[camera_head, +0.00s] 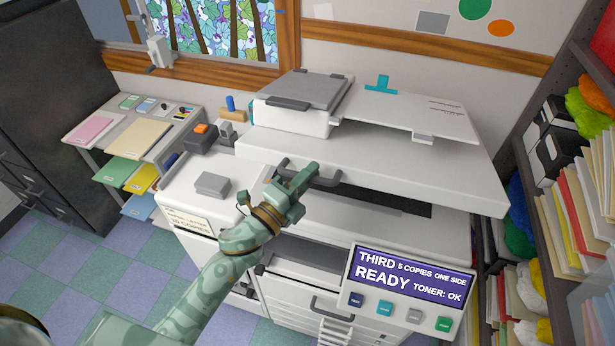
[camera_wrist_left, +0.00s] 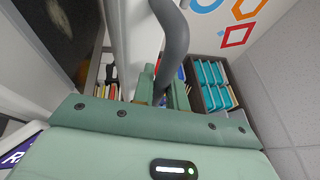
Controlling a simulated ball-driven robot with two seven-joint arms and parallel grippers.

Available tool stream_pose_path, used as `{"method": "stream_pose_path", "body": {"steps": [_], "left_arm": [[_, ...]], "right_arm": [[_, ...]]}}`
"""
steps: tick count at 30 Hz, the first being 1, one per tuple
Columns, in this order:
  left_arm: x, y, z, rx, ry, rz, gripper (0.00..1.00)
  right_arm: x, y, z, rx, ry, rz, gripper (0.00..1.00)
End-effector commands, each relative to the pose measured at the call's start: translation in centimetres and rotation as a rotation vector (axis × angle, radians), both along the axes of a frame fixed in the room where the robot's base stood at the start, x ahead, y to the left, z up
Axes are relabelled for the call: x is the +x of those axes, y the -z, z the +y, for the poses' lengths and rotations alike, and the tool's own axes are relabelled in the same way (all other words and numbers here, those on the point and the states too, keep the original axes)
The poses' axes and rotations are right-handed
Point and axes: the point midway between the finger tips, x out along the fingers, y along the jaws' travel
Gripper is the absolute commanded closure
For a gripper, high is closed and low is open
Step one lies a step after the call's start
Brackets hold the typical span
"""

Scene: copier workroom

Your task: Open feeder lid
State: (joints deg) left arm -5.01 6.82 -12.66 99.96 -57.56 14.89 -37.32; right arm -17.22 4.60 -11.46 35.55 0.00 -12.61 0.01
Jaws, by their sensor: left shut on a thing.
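The copier's wide white lid (camera_head: 400,165) bears the document feeder (camera_head: 290,118) with its grey top cover (camera_head: 305,90). A dark gap shows under the lid's front edge, so it looks partly raised. A dark grey bar handle (camera_head: 328,181) is on the lid's front. My left gripper (camera_head: 303,180) is at this handle, shut on it. In the left wrist view the curved grey handle (camera_wrist_left: 174,45) runs down between the fingers of my left gripper (camera_wrist_left: 163,92). The fingers hide part of the handle. My right gripper is not in view.
A display panel (camera_head: 405,285) reading READY juts out at the copier's front right. Shelves with folders (camera_head: 580,190) stand close on the right. A side table with coloured paper (camera_head: 135,140) is on the left. A stapler-like grey block (camera_head: 212,184) lies on the copier's left ledge.

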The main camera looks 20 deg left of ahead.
Motion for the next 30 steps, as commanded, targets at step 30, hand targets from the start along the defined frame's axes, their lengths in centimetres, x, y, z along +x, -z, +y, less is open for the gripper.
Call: {"method": "stream_pose_path", "body": {"steps": [30], "left_arm": [[-9.7,2.6,4.5,0.001,-0.001,0.006,0.64]], "right_arm": [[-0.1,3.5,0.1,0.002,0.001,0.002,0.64]]}}
